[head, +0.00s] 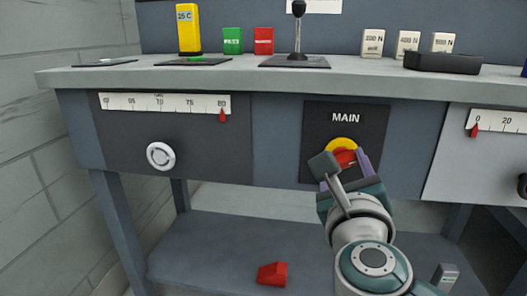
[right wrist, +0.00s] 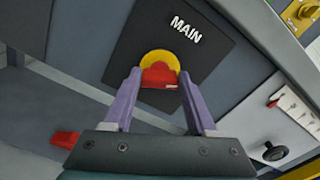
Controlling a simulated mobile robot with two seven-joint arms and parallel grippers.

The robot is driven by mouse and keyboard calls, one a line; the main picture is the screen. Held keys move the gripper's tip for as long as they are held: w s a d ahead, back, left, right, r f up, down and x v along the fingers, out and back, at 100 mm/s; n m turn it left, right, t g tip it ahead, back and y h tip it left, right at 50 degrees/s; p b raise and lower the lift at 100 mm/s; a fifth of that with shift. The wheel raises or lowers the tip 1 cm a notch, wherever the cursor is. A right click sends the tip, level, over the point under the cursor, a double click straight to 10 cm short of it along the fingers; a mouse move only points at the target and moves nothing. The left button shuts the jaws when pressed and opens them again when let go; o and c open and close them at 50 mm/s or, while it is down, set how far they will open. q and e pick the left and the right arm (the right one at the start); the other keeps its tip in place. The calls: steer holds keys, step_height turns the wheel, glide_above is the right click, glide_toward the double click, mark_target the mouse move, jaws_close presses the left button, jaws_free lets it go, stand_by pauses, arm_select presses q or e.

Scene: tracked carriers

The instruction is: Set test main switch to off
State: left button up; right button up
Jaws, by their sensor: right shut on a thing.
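The main switch is a red handle (head: 346,156) on a yellow disc (head: 342,143), on a dark plate (head: 316,130) marked MAIN on the bench front. My right gripper (head: 345,166) reaches it from below, its purple fingers one on each side of the red handle. It is shut on the handle. In the right wrist view the handle (right wrist: 160,76) sits between the fingertips, below the visible top of the yellow disc (right wrist: 160,54). No on or off lettering can be read, so the handle's setting is unclear. My left gripper is out of view.
Left of the plate are a slider scale (head: 165,104) and a round knob (head: 160,156); another scale (head: 500,122) is at right. A lever (head: 298,40), coloured blocks and a black tray (head: 442,62) stand on the bench top. A red piece (head: 272,274) lies on the lower shelf.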

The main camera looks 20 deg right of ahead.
steer(key=n+p, duration=0.2)
steer(key=n, duration=0.4)
steer(key=shift+a, duration=0.1)
steer(key=n+p, duration=0.2)
steer(key=n, duration=0.4)
steer(key=shift+f, duration=0.2)
steer(key=shift+n, duration=0.3)
steer(key=o, duration=1.4)
steer(key=shift+c, duration=0.2)
steer(key=p+v, duration=0.2)
steer(key=v, duration=0.8)
